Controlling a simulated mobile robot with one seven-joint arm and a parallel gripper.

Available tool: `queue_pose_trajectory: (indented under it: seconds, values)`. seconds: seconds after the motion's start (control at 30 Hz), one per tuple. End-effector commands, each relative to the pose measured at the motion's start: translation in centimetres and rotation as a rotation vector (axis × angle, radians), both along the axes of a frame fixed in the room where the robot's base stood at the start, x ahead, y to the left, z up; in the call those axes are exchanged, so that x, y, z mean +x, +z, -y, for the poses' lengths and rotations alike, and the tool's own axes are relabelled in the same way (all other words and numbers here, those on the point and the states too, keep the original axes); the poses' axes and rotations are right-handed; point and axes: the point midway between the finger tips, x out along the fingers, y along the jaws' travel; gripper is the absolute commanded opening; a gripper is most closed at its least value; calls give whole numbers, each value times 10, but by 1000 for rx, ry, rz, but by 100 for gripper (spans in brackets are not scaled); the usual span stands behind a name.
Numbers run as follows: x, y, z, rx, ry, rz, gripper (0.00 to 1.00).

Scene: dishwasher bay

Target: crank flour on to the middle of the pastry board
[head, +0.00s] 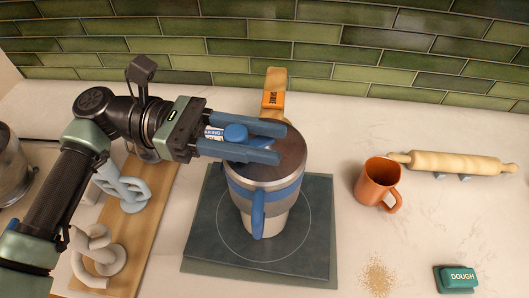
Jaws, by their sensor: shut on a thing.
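A flour sifter (262,198), a grey cup with blue bands, a dark round top and a blue side handle (258,212), stands upright over the pastry board (205,245). The board is a dark square slab with a thin circle marked on it. The sifter's base lies within that circle, and I cannot tell whether it touches the board. My gripper (262,141) reaches in from the left with its two blue fingers over the sifter's top. It is shut on the blue crank knob (235,132). No flour shows on the visible board.
An orange mug (378,183) and a rolling pin (455,164) are to the right. A teal DOUGH block (456,279) and brown crumbs (378,276) lie at front right. A wooden-handled tool (274,88) stands behind the sifter. Pale looped pieces (97,255) sit on a wooden board (150,215) at left.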

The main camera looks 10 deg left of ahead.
Motion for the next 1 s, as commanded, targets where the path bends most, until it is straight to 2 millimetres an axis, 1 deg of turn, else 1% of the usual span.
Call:
queue_pose_trajectory:
  seconds: [0.03,0.3,0.83,0.87,1.0]
  values:
    - [1,-5,0,4,-26,-1,0]
    - [1,-3,-3,6,-113,-2,0]
    - [0,-3,-4,6,-132,-5,0]
    - [0,-3,-4,6,-132,-5,43]
    - [0,-2,-4,5,-131,-4,68]
